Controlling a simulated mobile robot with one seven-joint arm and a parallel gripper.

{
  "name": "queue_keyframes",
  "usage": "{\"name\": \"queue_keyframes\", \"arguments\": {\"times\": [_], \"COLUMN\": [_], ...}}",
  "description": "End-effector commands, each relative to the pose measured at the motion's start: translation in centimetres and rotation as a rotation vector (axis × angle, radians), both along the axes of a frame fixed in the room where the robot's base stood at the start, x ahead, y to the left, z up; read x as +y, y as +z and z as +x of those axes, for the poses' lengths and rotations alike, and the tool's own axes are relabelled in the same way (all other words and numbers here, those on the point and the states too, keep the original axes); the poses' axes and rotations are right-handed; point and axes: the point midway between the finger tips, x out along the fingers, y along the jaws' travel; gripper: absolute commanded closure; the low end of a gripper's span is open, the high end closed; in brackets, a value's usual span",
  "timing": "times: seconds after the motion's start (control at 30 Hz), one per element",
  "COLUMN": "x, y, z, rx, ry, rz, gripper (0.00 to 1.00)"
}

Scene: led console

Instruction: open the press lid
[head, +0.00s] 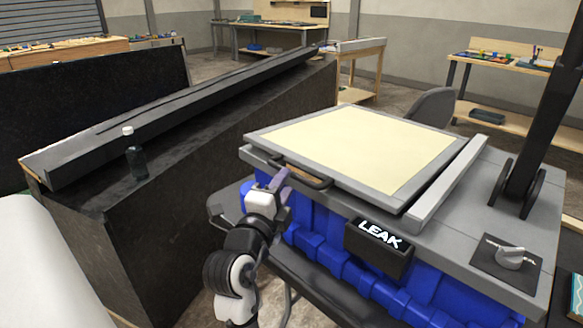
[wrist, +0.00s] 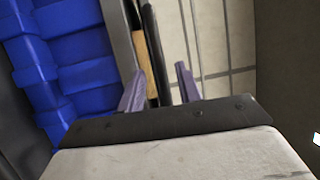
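The press lid (head: 355,145) is a flat, cream-topped panel with a grey rim, lying down on the grey press table (head: 490,215). A dark handle (head: 318,183) with a tan part sticks out from its front-left edge. My gripper (head: 284,180) is at the left end of this handle. In the wrist view, the purple fingers of my gripper (wrist: 161,86) are spread apart. The dark and tan handle (wrist: 151,50) appears between them, nearer the left finger. I cannot tell whether either finger touches it.
A grey knob (head: 510,258) and a black post (head: 540,130) are on the right. A dark counter (head: 190,190) with a bottle (head: 135,158) stands on the left.

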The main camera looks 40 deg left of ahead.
Motion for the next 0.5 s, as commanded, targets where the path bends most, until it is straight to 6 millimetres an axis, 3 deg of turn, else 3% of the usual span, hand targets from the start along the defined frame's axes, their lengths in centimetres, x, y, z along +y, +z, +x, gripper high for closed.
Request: {"name": "queue_keyframes", "arguments": {"times": [0.2, 0.5], "x": [1.0, 1.5], "y": [0.7, 0.6], "z": [3.2, 4.4], "rx": [-0.001, 0.000], "ry": [-0.002, 0.001], "rz": [-0.002, 0.000], "gripper": [0.65, 0.65]}}
